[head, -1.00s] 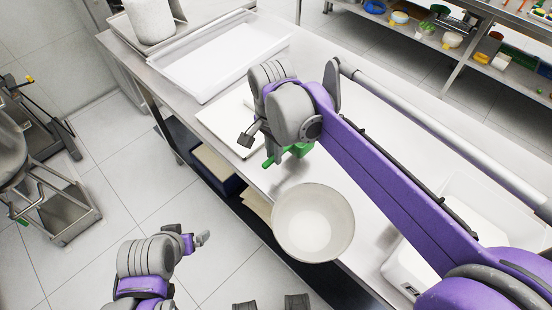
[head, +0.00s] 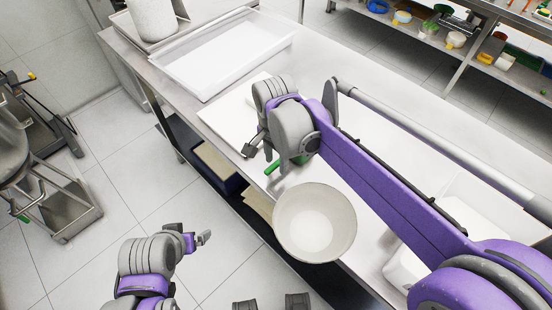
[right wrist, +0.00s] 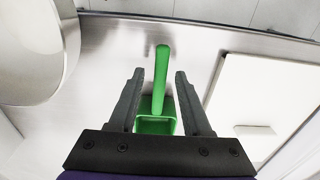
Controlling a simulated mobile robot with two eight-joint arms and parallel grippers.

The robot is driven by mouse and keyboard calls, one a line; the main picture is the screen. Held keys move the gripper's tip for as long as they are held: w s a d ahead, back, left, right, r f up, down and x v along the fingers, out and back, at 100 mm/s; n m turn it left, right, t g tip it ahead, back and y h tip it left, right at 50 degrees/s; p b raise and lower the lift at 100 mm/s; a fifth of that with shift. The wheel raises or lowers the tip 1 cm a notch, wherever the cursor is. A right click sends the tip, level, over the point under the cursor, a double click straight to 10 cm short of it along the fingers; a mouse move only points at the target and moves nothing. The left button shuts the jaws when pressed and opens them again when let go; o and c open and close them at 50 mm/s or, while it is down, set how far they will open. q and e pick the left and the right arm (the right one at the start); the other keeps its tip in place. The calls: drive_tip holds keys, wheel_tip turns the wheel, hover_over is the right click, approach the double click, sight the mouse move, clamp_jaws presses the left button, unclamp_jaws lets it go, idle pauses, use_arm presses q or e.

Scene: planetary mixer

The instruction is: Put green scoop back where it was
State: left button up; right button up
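The green scoop (head: 272,167) lies on the steel table beside the white bowl (head: 314,222). In the head view my right arm hides most of it. In the right wrist view the scoop (right wrist: 161,85) shows whole, its handle pointing up the picture and its square cup near my gripper base. My right gripper (head: 262,150) is over the scoop. In the right wrist view its two fingers (right wrist: 160,74) are apart, one each side of the scoop, with gaps visible. My left gripper (head: 204,238) is over the floor, away from the table; its finger opening is unclear.
A white board (head: 228,118) lies by the right gripper, and a white tray (head: 222,57) stands further back. The bowl is close by the scoop; its rim also shows in the right wrist view (right wrist: 70,45). A shelf (head: 470,57) with containers stands at the back right.

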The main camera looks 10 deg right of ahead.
wheel_tip(320, 180, up, 12)
drive_tip(key=p, duration=0.1)
drive_tip(key=shift+r, duration=0.2)
drive_tip(key=shift+s+a+f, duration=0.1)
idle(0.7)
